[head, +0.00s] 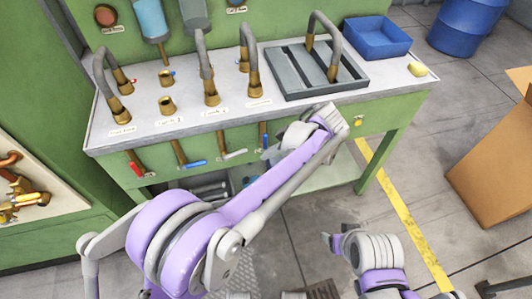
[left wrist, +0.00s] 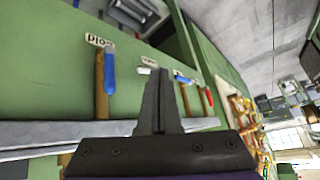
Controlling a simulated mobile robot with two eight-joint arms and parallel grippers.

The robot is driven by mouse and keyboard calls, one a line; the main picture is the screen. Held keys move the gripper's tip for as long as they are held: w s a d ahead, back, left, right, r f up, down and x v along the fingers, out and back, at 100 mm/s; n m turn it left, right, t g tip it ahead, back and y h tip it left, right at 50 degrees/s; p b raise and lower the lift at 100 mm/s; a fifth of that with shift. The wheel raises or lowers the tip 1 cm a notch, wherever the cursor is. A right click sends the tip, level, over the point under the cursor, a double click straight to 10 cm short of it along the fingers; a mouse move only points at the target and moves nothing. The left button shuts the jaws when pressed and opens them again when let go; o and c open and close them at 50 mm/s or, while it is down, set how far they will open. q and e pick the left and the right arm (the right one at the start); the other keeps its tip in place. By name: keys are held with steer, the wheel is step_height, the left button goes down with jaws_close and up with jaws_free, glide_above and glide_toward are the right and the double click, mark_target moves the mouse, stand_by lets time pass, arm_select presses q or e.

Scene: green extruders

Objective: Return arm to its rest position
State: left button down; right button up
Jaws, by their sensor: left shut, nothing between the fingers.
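My left arm (head: 265,195) reaches from the lower left up to the front of the green bench (head: 400,140) and folds back near its right part. My left gripper (left wrist: 158,100) shows in the left wrist view with its dark fingers shut together and nothing between them. In the head view it is mostly hidden behind the arm. In the wrist view the fingers are in front of the green panel, near a blue-handled valve (left wrist: 106,82) labelled Cold. I cannot tell whether they touch anything.
Taps (head: 211,85) and a grey sink grate (head: 300,75) are on the bench top, with a blue basin (head: 376,38) at its right. Coloured valve handles (head: 190,163) stick out below the front edge.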

stand_by(0.3)
arm_select(q)
steer(key=s+a+r+m+h+p, duration=0.2)
steer(key=s+a+r+m, duration=0.15)
steer(key=a, duration=0.45)
steer(key=s+a+m+t+h+p, duration=0.1)
steer(key=s+a+m, duration=0.2)
steer(key=s, duration=0.3)
steer(key=s+a+r+m+t+h+p, duration=0.1)
steer(key=s+a+m+h+p, duration=0.1)
steer(key=s, duration=0.4)
steer(key=s+a+m+t+h+p, duration=0.1)
steer(key=s+a+m+h, duration=0.1)
steer(key=s+a+m, duration=0.2)
steer(key=shift+s+a+r+t+p, duration=0.3)
steer(key=shift+s+a+r, duration=0.15)
steer(key=shift+s, duration=0.8)
steer(key=shift+f+m, duration=0.1)
steer(key=shift+m, duration=0.15)
